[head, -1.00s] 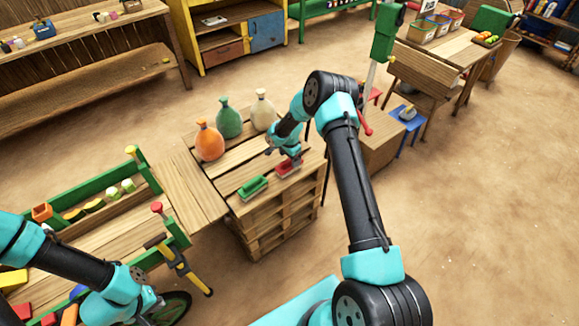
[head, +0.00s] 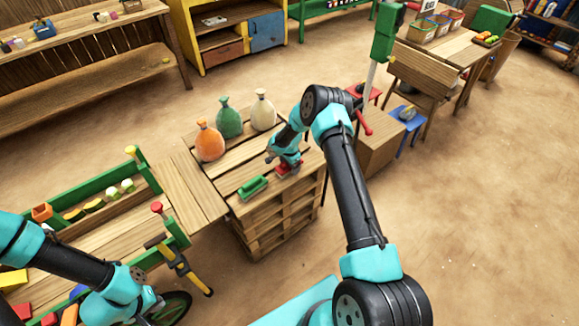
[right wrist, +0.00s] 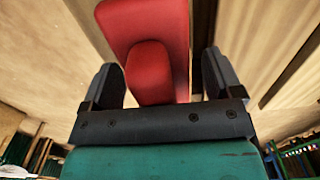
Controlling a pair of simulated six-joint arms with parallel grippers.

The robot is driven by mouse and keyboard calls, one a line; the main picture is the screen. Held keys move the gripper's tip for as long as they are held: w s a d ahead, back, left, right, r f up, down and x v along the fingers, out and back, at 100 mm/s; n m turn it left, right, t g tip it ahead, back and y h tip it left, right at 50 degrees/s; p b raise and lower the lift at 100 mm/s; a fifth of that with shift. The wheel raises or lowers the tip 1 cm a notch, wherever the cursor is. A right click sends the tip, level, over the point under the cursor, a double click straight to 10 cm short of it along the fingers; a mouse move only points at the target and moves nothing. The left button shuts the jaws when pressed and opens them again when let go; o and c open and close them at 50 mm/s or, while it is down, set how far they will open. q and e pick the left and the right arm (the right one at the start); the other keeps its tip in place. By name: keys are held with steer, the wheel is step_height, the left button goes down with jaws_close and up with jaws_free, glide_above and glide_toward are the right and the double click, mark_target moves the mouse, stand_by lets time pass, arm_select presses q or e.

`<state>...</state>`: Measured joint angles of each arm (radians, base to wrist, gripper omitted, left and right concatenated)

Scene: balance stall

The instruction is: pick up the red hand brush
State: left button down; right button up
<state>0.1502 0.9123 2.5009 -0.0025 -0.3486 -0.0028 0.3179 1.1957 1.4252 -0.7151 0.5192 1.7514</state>
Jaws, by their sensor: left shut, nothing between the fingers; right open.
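The red hand brush (head: 283,170) lies on the wooden pallet stack, mostly hidden under my right gripper in the head view. My right gripper (head: 287,164) is right above it and points down. In the right wrist view the red brush (right wrist: 150,70) stands between the two dark fingers of my right gripper (right wrist: 163,82). The fingers are open, one on each side of its handle, with a gap visible on both sides. My left gripper (head: 148,303) is shut and empty at the lower left, near the green cart.
A green hand brush (head: 252,187) lies just left of the red one on the pallet stack (head: 225,182). Orange (head: 210,142), green (head: 229,118) and cream (head: 263,110) sacks stand behind. A green cart (head: 110,215) with blocks is at left.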

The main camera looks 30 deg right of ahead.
steer(key=shift+c, duration=0.4)
steer(key=c, duration=1.1)
steer(key=shift+r, duration=0.1)
steer(key=shift+r, duration=0.5)
step_height(320, 180, up, 2)
steer(key=shift+r, duration=0.2)
steer(key=s+a, duration=0.2)
steer(key=s, duration=0.2)
steer(key=s+a+r, duration=0.1)
steer(key=s+a, duration=0.2)
steer(key=s, duration=0.2)
steer(key=s+a, duration=0.3)
steer(key=s, duration=0.1)
steer(key=shift+s+a+r, duration=0.2)
steer(key=shift+s+r, duration=0.05)
steer(key=shift+s, duration=0.1)
